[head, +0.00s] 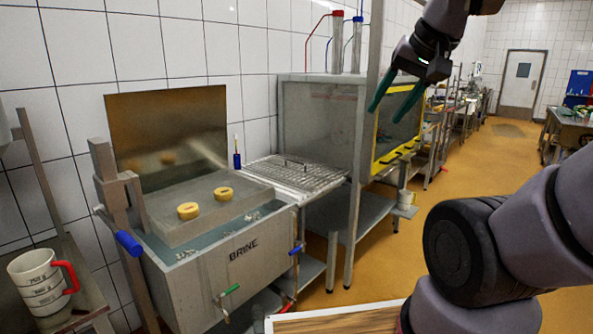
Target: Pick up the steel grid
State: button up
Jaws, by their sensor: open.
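The steel grid (297,175) lies flat on the steel side shelf to the right of the brine tank. A small raised handle shows on its top near the back. My gripper (394,110) hangs in the air at the upper right of the grid in the picture, with its two green fingers spread and nothing between them. It is clear of the grid and does not touch it. The whole upper face of the grid is in view.
The brine tank (245,271) holds two yellow cheeses (188,211) (223,194) on a grey slab. An upright steel post (358,190) stands right of the grid. A measuring jug (42,284) sits at far left. The orange floor (480,180) at right is open.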

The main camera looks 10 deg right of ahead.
aim_at(295, 166)
jog(key=i+l, duration=0.2)
jog(key=i, duration=0.25)
jog(key=i+l+u, duration=0.15)
jog(key=i, duration=0.3)
jog(key=i+l, duration=0.25)
jog(key=i, duration=0.15)
jog(key=i+l+u, duration=0.15)
jog(key=i, duration=0.3)
